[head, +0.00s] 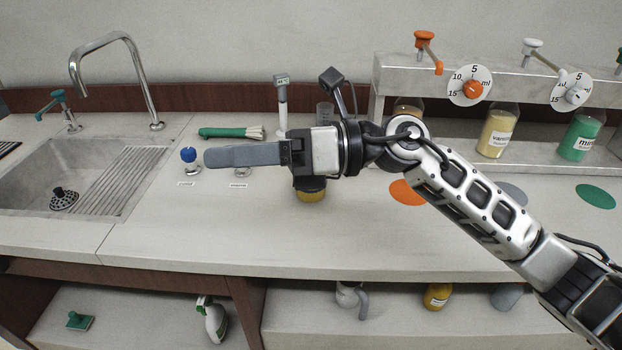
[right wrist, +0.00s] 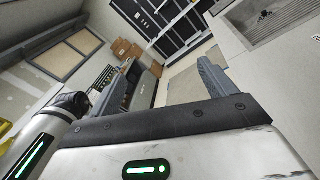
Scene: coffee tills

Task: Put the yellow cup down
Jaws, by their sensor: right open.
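My right gripper (head: 212,157) reaches left above the counter in the head view, seen side-on. It also shows in the right wrist view (right wrist: 168,72), its two fingers apart with nothing held between them. A yellow object (head: 312,196), perhaps the yellow cup, shows just below the gripper's body on the counter. Its upper part is hidden by the dark wrist part, so I cannot tell its full shape or whether the two touch. It is behind the fingertips, not between them. My left gripper is not in view.
A sink (head: 50,180) with a tap is at the left. A blue-topped knob (head: 188,156) and a green-handled brush (head: 230,133) lie near the fingers. Syrup bottles (head: 498,130) stand at right near an orange disc (head: 406,192). The front counter (head: 250,240) is clear. A yellow container (head: 437,296) is below.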

